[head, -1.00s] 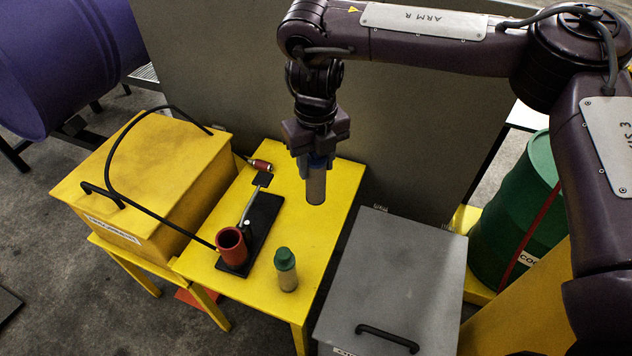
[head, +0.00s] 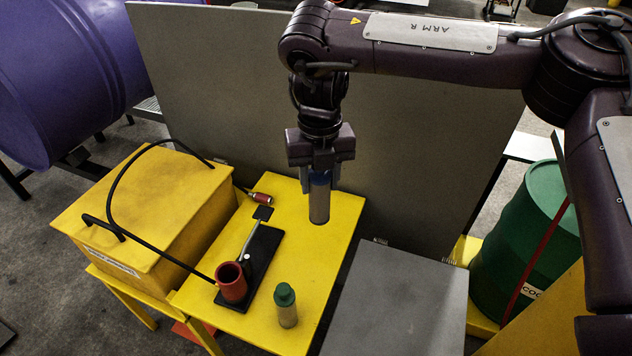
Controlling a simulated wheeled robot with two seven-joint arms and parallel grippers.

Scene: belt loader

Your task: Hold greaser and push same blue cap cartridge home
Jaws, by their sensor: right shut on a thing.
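My right gripper (head: 320,172) is shut on the blue cap cartridge (head: 319,204), a grey cylinder with a blue top. It holds the cartridge upright over the back right part of the yellow table (head: 265,328). I cannot tell whether its lower end touches the table. The greaser (head: 262,245) stands on the table to the left, with a black base, a lever and an open red cup (head: 231,281) at its front end. The cup looks empty, though its bottom is dark. My left gripper is not in view.
A green-capped cartridge (head: 286,304) stands upright on the table, right of the red cup. A yellow box (head: 140,205) with a black hose stands left. A grey box (head: 400,300) is at the right, and a grey panel (head: 400,140) rises behind the table.

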